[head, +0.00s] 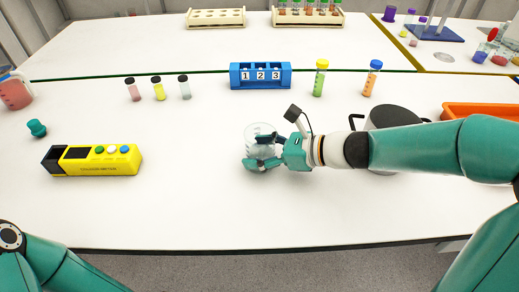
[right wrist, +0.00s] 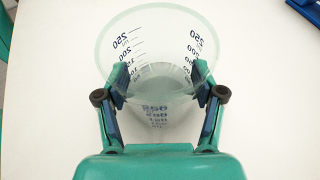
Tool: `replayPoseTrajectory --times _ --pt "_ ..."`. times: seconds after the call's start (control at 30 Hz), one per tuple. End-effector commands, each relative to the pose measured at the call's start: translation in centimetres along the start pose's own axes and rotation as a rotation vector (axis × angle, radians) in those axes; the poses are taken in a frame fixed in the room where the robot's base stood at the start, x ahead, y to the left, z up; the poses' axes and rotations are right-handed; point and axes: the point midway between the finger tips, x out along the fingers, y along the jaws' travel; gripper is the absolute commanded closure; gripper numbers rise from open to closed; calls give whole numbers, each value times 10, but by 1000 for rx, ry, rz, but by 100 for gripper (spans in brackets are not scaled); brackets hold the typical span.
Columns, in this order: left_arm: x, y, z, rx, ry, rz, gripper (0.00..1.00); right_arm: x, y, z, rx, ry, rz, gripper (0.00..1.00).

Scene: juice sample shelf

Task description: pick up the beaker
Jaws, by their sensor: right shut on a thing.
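The clear glass beaker (head: 262,131) stands near the middle of the white table in the head view. Its wide rim and graduation marks show in the right wrist view (right wrist: 157,50). My right gripper (head: 265,152) reaches in from the right and is shut on the beaker, with one finger on each side of its wall. In the right wrist view the two fingers (right wrist: 160,92) press on opposite sides below the rim. I cannot tell whether the beaker's base touches the table. My left gripper is out of view; only part of my left arm shows at the lower left.
A yellow box (head: 92,160) with buttons lies at the left. Several small vials and a blue numbered rack (head: 260,76) stand behind the beaker. A dark grey pot (head: 393,117) and an orange tray (head: 480,110) are at the right. The front middle of the table is clear.

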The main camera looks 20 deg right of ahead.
Motion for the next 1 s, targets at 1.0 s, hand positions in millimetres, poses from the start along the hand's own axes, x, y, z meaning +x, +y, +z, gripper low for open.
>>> replayPoseTrajectory --times 1.0 --pt "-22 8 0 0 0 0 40 -25 0 62 -4 -2 0 74"
